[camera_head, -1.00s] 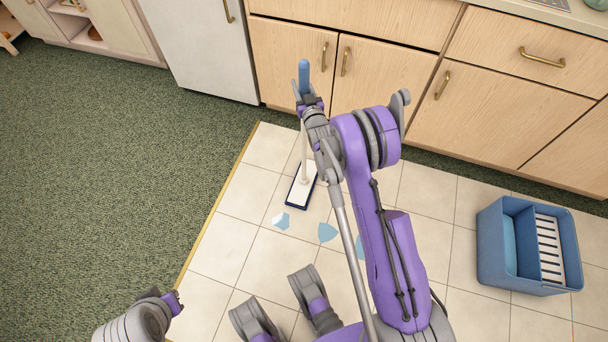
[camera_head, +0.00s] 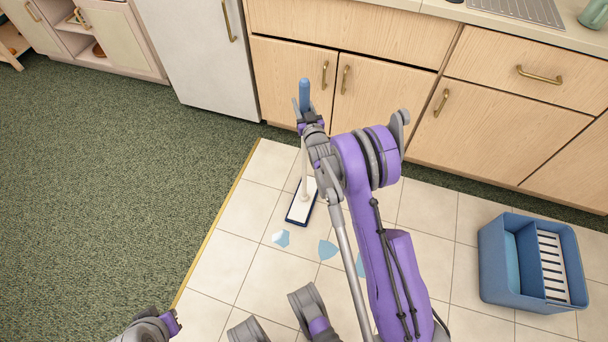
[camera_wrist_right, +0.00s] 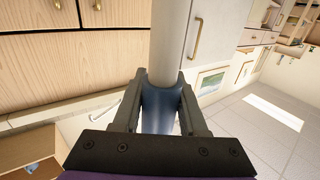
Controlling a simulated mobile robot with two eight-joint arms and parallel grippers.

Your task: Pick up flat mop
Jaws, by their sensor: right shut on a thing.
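The flat mop stands upright on the tiles, with a flat white head edged in dark blue (camera_head: 301,204), a pale pole and a blue grip (camera_head: 304,93) at the top.
Light blue puddle-like patches (camera_head: 327,249) lie on the tiles near the mop head. A blue bucket (camera_head: 497,275) with a slatted insert stands at the right. Wooden cabinets (camera_head: 290,80) and a white fridge door (camera_head: 205,60) line the back. Green carpet (camera_head: 100,190) at left is clear.

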